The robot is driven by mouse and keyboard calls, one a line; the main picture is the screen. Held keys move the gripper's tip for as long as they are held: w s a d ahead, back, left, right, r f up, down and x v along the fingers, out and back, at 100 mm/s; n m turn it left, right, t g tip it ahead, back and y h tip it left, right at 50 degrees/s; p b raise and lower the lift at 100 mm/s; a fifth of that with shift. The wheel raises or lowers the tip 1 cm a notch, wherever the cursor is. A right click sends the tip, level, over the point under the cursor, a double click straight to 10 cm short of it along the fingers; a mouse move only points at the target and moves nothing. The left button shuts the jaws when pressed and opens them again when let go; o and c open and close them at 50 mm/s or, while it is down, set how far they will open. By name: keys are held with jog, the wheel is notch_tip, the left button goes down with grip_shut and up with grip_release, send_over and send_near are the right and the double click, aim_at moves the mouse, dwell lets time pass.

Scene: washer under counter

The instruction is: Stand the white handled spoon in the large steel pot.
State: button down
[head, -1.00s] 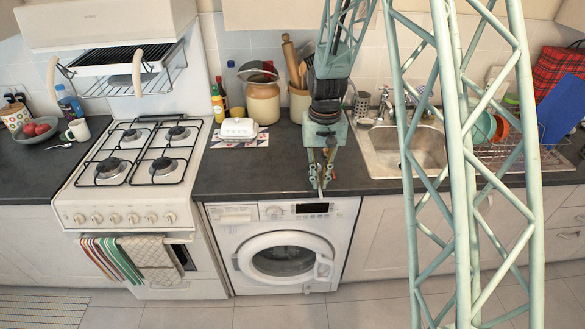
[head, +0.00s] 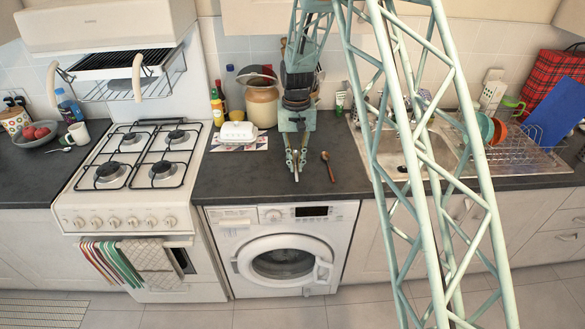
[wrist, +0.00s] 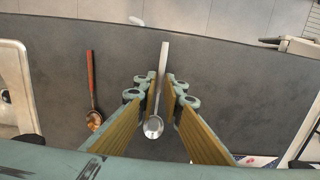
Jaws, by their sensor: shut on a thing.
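My gripper (head: 296,177) is shut on the white handled spoon (wrist: 163,65), low over the front of the dark counter. In the wrist view my gripper's fingertips (wrist: 160,86) close around the spoon's pale handle. Its shiny round bowl lies between the fingers, toward the camera, and the handle end points to the counter's front edge. I cannot tell whether the spoon touches the counter. I cannot make out the large steel pot in either current view; my arm and column hide part of the back counter.
A brown handled spoon (head: 328,166) lies on the counter just right of my gripper. A white butter dish (head: 238,132) and cream crock (head: 262,104) stand behind to the left. The hob (head: 140,155) is farther left, the sink (head: 425,150) right. Counter left of my gripper is clear.

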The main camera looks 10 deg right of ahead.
aim_at(293, 175)
jog(key=shift+w+a, duration=0.25)
jog(key=shift+w, duration=0.4)
jog(key=shift+w, duration=0.25)
jog(key=shift+w+a+f, duration=0.15)
jog(key=shift+f, duration=1.7)
jog(key=shift+f, duration=0.15)
jog(key=c, duration=2.7)
grip_release()
jog(key=shift+c, duration=0.2)
